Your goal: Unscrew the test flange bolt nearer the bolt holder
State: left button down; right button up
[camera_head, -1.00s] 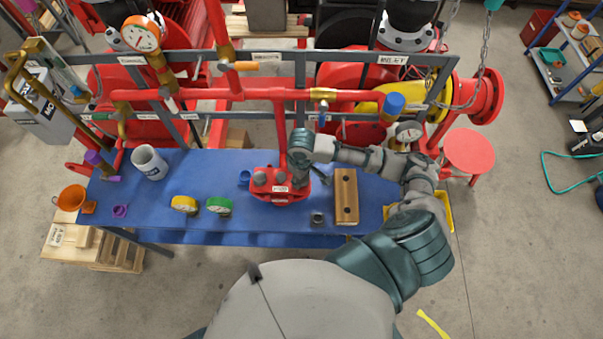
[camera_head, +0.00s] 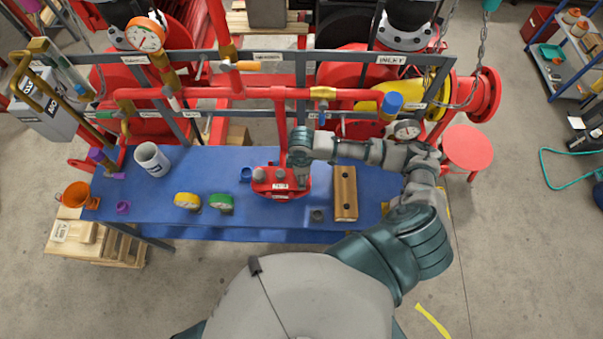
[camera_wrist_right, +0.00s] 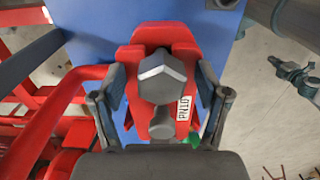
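The red test flange (camera_head: 268,191) stands on the blue bench, with grey bolt heads on its top. My right gripper (camera_head: 301,184) is over the flange's right side, the side facing the wooden bolt holder (camera_head: 345,202), and hides part of it. In the right wrist view, a large grey hex bolt head (camera_wrist_right: 161,79) shows between the two separated fingers of my right gripper (camera_wrist_right: 160,104). Neither finger visibly touches it. A second, smaller-looking bolt head (camera_wrist_right: 162,123) is lower in that view, on the red flange body (camera_wrist_right: 163,34). My left gripper is out of view.
Red pipework (camera_head: 250,93) runs behind and above the flange.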

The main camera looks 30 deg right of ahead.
jog(key=shift+r, duration=0.1)
notch_tip(320, 180, up, 12)
dwell(0.5)
jog(key=shift+f, duration=0.2)
